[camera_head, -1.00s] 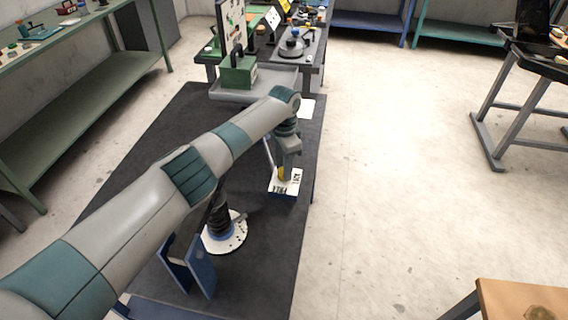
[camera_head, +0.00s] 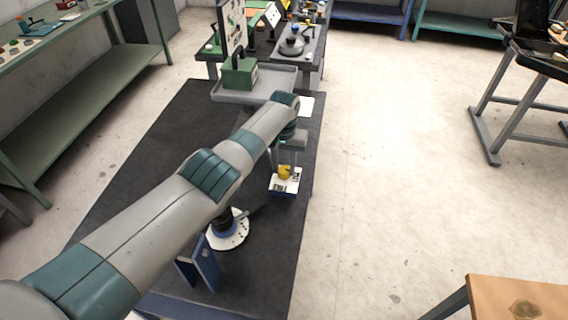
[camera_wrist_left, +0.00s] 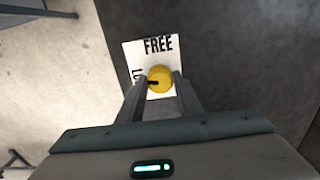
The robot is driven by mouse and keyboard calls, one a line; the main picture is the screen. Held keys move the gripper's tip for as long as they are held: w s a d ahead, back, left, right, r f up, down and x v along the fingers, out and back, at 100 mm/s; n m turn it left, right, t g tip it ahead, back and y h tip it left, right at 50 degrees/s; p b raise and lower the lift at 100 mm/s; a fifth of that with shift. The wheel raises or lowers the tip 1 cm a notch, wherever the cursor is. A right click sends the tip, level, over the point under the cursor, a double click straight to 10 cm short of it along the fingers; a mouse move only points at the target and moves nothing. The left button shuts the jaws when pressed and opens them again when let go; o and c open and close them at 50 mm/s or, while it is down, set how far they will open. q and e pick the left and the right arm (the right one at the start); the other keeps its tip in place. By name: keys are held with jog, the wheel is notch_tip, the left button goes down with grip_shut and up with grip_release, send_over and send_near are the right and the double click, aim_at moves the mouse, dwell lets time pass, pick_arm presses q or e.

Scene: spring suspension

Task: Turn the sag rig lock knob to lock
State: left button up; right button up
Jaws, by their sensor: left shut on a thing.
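The yellow lock knob (camera_head: 285,172) sits on a white plate (camera_head: 290,187) on a blue block near the bench's right edge. In the left wrist view the knob (camera_wrist_left: 160,78) lies between the fingertips of my left gripper (camera_wrist_left: 160,84), which is shut on it. The plate reads FREE (camera_wrist_left: 158,45) at the top; a partly hidden word starting LO (camera_wrist_left: 137,75) is at its left. A dark mark on the knob (camera_wrist_left: 153,83) points left, toward that word's side. My right gripper is not in view.
A round white base with a dark spring (camera_head: 228,232) and a blue upright bracket (camera_head: 200,265) stand partly under my left arm. A grey tray with a green box (camera_head: 238,74) is at the bench's far end. The dark bench top (camera_head: 262,275) is clear in front.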

aim_at(284, 168)
pick_arm(q)
jog(key=shift+w+r+n, duration=0.1)
jog(key=shift+r+n, duration=0.1)
jog(key=shift+n, duration=1)
jog(key=shift+p, duration=0.3)
jog(key=o, duration=1)
jog(key=shift+o, duration=0.2)
jog(key=shift+r, duration=0.55)
notch_tip(284, 168, up, 16)
jog(key=b, duration=0.2)
jog(key=shift+r, duration=0.1)
